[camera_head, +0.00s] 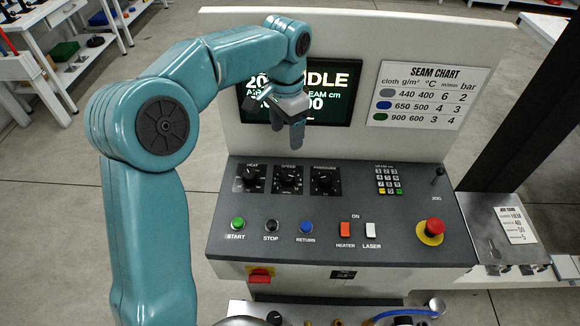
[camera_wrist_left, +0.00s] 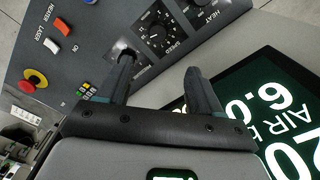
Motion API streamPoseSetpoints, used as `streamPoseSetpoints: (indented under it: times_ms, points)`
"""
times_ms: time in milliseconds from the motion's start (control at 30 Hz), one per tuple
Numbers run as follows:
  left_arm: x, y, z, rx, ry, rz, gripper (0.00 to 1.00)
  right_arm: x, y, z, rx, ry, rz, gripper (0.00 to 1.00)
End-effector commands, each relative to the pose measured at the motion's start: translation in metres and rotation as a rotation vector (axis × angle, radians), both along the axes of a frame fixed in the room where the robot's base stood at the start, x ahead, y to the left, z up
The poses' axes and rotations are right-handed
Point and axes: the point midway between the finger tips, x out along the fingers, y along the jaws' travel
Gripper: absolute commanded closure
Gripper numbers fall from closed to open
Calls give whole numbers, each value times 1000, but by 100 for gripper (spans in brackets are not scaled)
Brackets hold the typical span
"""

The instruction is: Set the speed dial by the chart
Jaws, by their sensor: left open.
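The speed dial (camera_head: 289,178) is a black knob on the grey sloped console, between the heat dial (camera_head: 250,175) and the pressure dial (camera_head: 325,180). In the left wrist view, the speed dial (camera_wrist_left: 160,33) shows beyond the fingertips. My left gripper (camera_head: 297,140) points down in front of the screen, above and apart from the speed dial. In the left wrist view its two fingers (camera_wrist_left: 158,64) are apart with nothing between them. One finger partly covers the pressure dial there. The seam chart (camera_head: 428,97) lists cloth rows in grey, blue and green. My right gripper is not in view.
The screen (camera_head: 335,95) is partly hidden by my left arm. Start (camera_head: 238,224), stop and return buttons, heater and laser switches, a keypad (camera_head: 388,181) and a red emergency button (camera_head: 431,230) share the console. A job card (camera_head: 516,226) lies at right.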

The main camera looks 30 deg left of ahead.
Motion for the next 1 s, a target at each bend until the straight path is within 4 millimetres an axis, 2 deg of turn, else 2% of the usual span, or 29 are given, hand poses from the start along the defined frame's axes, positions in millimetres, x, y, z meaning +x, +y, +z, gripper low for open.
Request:
streamPoseSetpoints:
  times_ms: [300,500,700,1000]
  points:
    - [-3,-2,-76,-1,7,0,35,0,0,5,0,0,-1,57]
    - [-1,-3,-115,0,4,-1,35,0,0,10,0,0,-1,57]
    - [2,-3,-136,0,2,0,35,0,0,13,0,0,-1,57]
    - [3,-3,-140,0,0,0,35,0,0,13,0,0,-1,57]
